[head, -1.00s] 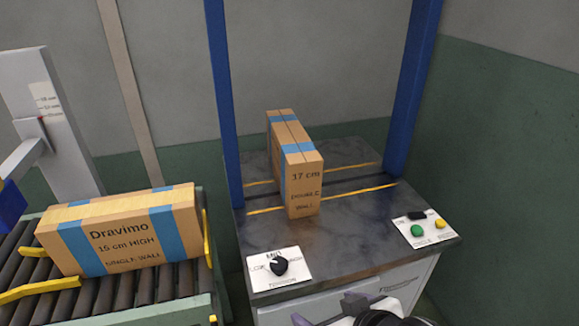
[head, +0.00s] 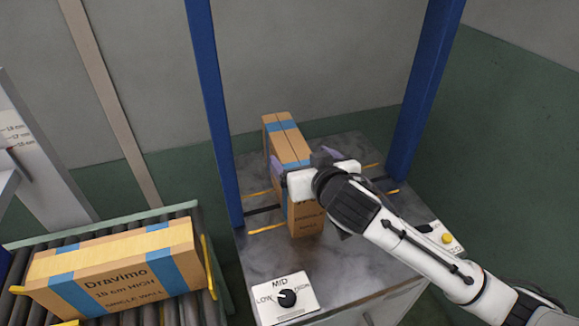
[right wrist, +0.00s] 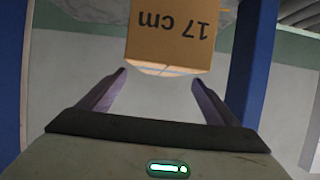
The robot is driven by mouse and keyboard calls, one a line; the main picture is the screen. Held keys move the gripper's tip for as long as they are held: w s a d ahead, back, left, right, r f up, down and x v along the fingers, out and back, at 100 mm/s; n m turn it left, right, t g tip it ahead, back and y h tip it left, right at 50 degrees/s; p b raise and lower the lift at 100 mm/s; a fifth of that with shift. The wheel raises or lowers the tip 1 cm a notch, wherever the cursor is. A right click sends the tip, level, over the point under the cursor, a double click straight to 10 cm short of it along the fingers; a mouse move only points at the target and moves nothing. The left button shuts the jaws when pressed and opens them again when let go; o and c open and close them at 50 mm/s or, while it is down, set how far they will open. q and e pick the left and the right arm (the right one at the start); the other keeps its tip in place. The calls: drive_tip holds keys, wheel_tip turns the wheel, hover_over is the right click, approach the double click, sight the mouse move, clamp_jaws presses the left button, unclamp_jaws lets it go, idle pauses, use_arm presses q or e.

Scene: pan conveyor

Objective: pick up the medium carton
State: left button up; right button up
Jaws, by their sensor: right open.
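A tall narrow carton (head: 283,138) with blue bands stands upright on the dark machine table. Its "17 cm" face shows upside down in the right wrist view (right wrist: 170,30). A long carton (head: 115,275) marked "Dravimo" and "SINGLE WALL" lies on the roller conveyor at left. Neither label says medium. My right gripper (head: 303,160) is open at the near end of the standing carton and hides part of its front. In the right wrist view the carton is just beyond the open fingertips (right wrist: 159,78), roughly centred, with nothing between them. My left gripper is not in view.
Two blue posts (head: 212,120) (head: 425,100) flank the table (head: 262,262). A tension knob panel (head: 285,298) sits at its front left, and a button panel (head: 447,238) at right is partly hidden by my arm. The conveyor has yellow guides (head: 208,268).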

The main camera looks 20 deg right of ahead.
sight(294, 151)
drive_tip(key=shift+p+x, duration=0.3)
drive_tip(key=shift+x, duration=2.85)
drive_tip(key=c, duration=2.1)
drive_tip(key=shift+w+r, duration=0.1)
drive_tip(key=shift+r, duration=0.2)
clamp_jaws()
